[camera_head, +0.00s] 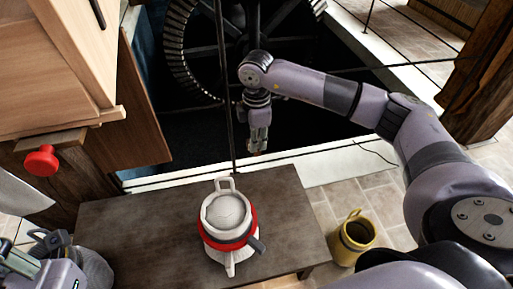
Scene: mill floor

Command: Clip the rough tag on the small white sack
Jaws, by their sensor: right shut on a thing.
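My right gripper (258,146) hangs pointing down over the dark pit, behind the table and apart from the things on it. It is shut on a small brownish thing (256,152), of which only a bit shows; I cannot tell for sure that it is the rough tag. A white rounded thing (227,209) stands on the table, with a loop at its back and a red and dark band around it; I cannot tell whether it is the small white sack. My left gripper (48,240) is at the lower left edge, partly cut off, its jaw opening unclear.
The brown table (140,225) is mostly bare around the white thing. A yellow bucket (354,238) stands on the floor to its right. A large gear wheel (190,50) and thin rails border the pit. A wooden cabinet (60,60) and red knob (41,160) are at left.

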